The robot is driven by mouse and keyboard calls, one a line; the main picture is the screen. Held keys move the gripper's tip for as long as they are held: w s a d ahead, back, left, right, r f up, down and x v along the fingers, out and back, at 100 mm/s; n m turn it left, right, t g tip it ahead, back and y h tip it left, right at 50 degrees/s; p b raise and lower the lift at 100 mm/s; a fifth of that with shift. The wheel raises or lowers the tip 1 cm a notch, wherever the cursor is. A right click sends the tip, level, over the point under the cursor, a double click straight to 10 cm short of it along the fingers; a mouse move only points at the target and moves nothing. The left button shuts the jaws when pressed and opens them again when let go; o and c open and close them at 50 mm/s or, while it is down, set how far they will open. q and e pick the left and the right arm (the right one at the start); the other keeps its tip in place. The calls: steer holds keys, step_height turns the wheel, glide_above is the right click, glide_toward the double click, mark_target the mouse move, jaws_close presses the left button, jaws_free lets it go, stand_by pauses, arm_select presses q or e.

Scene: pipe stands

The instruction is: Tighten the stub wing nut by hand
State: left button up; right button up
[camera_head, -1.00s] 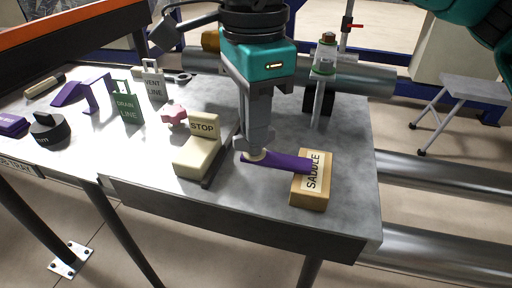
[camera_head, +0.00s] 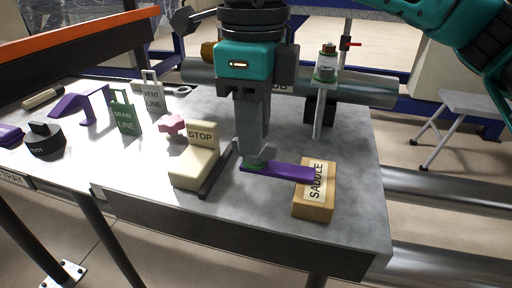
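My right gripper (camera_head: 258,160) points down at the middle of the bench, its fingertips at the left end of a flat purple bar (camera_head: 285,172). A small green piece (camera_head: 267,151) shows beside the fingertips. The fingers overlap from this side, so I cannot tell whether they are shut on anything. The bar's right end lies at the wooden block marked SADDLE (camera_head: 314,203). A label ending in "UB" (camera_head: 283,88) shows on the horizontal pipe behind the gripper; the rest is hidden. I cannot make out a wing nut for certain. My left gripper is out of view.
A cream STOP block (camera_head: 194,168) stands left of the gripper, with a pink knob (camera_head: 171,125) behind it. Green DRAIN LINE (camera_head: 125,118) and grey VENT LINE (camera_head: 152,95) tags stand further left. An upright fitting (camera_head: 326,66) rises behind right. The bench front (camera_head: 250,205) is clear.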

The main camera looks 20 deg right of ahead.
steer(key=shift+r+p, duration=2.25)
steer(key=shift+r, duration=0.8)
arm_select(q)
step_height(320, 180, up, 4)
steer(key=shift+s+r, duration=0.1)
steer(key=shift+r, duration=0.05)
arm_select(e)
steer(key=shift+f, duration=0.1)
steer(key=shift+r, duration=0.65)
arm_select(q)
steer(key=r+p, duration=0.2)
steer(key=p, duration=0.1)
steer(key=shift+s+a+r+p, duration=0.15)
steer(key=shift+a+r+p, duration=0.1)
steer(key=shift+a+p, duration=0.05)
arm_select(e)
step_height(320, 180, up, 12)
steer(key=shift+f, duration=0.15)
